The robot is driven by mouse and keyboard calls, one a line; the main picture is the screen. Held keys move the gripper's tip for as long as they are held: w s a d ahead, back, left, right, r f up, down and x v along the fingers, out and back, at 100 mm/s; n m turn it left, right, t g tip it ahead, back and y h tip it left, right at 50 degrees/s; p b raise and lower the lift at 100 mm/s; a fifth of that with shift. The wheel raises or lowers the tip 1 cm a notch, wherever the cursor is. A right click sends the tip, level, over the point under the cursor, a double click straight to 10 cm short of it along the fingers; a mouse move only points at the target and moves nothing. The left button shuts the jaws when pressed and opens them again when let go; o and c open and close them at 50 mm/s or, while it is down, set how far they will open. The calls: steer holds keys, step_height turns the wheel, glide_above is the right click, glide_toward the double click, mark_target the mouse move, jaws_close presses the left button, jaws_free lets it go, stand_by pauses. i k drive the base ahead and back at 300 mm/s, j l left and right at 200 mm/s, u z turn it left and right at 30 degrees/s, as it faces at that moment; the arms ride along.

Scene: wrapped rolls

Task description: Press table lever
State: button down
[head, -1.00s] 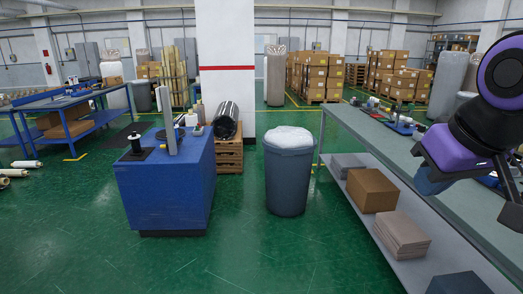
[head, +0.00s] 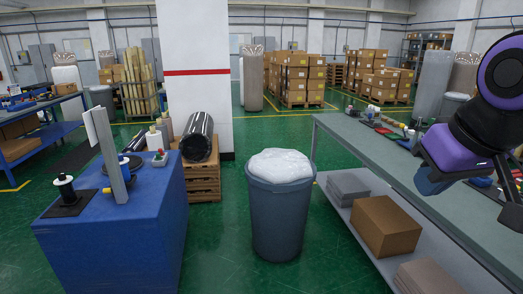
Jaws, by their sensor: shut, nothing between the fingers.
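A blue box-like table (head: 115,240) stands at the left, with an upright grey metal plate (head: 108,150) on top. A dark round part with a small yellow piece shows behind the plate. I cannot tell which part is the lever. My gripper (head: 509,200) is at the right edge, partly cut off, over the right-hand workbench. It looks shut and empty, far from the blue table.
A grey bin with a white bag (head: 280,210) stands in the middle. A long workbench (head: 365,150) with cardboard boxes on its lower shelf runs along the right. A black wrapped roll (head: 197,138) lies on wooden pallets (head: 203,180). Green floor is clear between the blue table and bin.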

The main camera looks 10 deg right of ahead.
mark_target(401, 126)
steer(key=i+z, duration=0.1)
steer(key=i, duration=0.5)
steer(key=i+j+z, duration=0.1)
steer(key=i, duration=0.45)
steer(key=i+j+z, duration=0.15)
steer(key=i, duration=0.45)
steer(key=i+j+z, duration=0.3)
steer(key=i+z, duration=0.15)
steer(key=i+j+z, duration=0.45)
steer(key=i, duration=0.1)
